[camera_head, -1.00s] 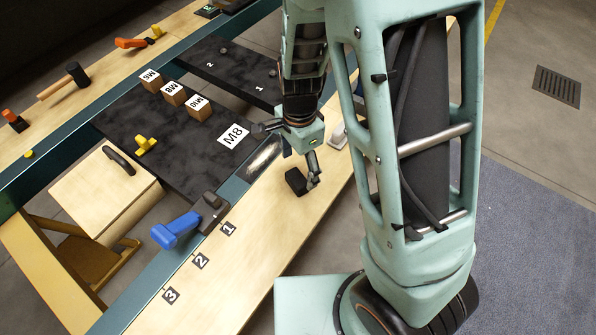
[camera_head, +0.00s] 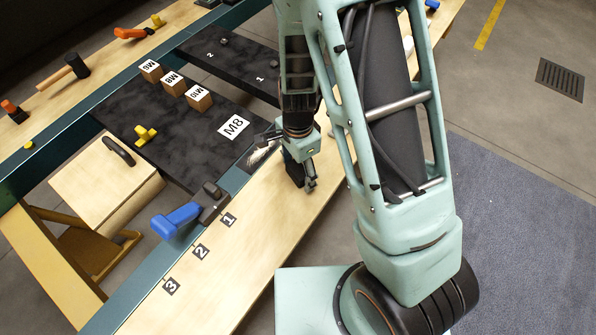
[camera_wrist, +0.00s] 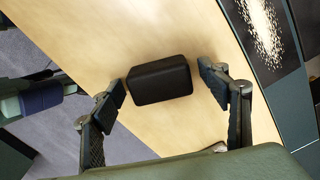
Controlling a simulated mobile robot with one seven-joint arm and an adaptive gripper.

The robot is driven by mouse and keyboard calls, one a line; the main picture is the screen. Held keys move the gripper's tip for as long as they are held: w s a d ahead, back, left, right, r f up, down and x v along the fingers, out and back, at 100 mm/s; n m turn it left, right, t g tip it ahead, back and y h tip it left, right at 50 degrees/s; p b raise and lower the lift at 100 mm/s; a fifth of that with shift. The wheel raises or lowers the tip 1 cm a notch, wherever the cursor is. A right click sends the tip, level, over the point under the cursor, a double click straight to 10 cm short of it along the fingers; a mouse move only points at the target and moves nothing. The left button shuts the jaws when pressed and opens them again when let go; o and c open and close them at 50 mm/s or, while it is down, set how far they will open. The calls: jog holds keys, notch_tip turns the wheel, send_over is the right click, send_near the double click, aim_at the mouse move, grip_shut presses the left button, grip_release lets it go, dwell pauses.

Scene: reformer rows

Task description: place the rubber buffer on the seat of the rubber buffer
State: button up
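The rubber buffer is most likely the black block (camera_wrist: 160,80) on the pale wooden strip, in the middle of the wrist view. In the head view the dark block (camera_head: 294,173) is partly hidden by my gripper. My gripper (camera_wrist: 162,84) is open, one finger on each side of the block, with a gap on both sides. In the head view my gripper (camera_head: 290,160) is low over the strip at the block. I cannot tell which place is the buffer's seat; no label marks it.
The wooden strip (camera_head: 255,215) carries number tags 1, 2 and 3. A blue-handled clamp (camera_head: 178,220) stands on the teal rail. Pale grains (camera_wrist: 262,25) lie beside the strip. Beyond are a black panel with an M8 card (camera_head: 234,125) and wooden blocks (camera_head: 173,88).

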jog(key=c, duration=1.2)
jog(key=shift+r, duration=0.15)
